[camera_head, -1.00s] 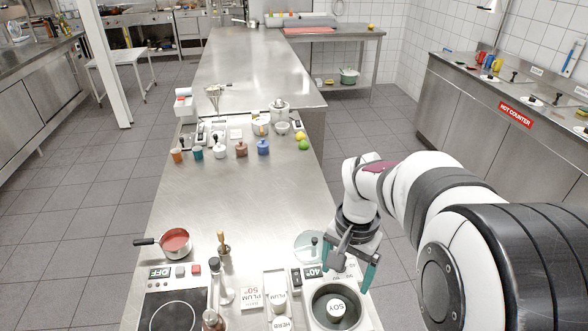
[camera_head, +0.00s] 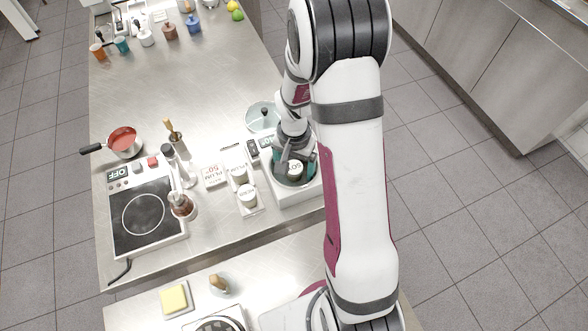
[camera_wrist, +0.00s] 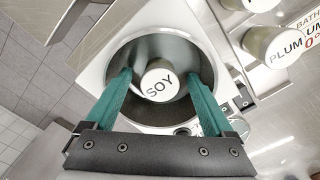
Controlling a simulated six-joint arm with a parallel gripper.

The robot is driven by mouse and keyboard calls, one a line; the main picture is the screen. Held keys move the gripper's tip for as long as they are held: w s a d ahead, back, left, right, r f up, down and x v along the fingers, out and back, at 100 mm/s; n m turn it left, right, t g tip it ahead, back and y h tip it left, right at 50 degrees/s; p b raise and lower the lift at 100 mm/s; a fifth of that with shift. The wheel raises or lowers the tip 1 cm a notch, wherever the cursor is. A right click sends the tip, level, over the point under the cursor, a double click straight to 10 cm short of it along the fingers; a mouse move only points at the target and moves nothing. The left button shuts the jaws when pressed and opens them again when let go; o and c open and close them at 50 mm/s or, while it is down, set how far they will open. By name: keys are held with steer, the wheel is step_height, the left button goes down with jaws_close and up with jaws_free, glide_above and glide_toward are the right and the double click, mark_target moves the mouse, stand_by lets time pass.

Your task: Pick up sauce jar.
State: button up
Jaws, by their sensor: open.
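A jar with a white lid marked SOY (camera_head: 295,168) stands in the round steel well of a white water bath (camera_head: 301,191). In the wrist view the SOY jar (camera_wrist: 158,86) is upright near the well's middle. My gripper (camera_wrist: 160,76) is open, its two teal fingers reaching into the well on either side of the jar, with gaps showing. In the head view my gripper (camera_head: 296,158) is over the well and partly hides the jar. A PLUM jar (camera_head: 239,173) and another labelled jar (camera_head: 247,195) stand in a white rack left of the bath.
A hob (camera_head: 143,214) marked OFF and a pan of red sauce (camera_head: 123,141) are at left. A clear round lid (camera_head: 262,116) lies behind the bath. The counter behind is mostly clear.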

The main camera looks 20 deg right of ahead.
jaws_close()
steer(key=shift+r, duration=0.1)
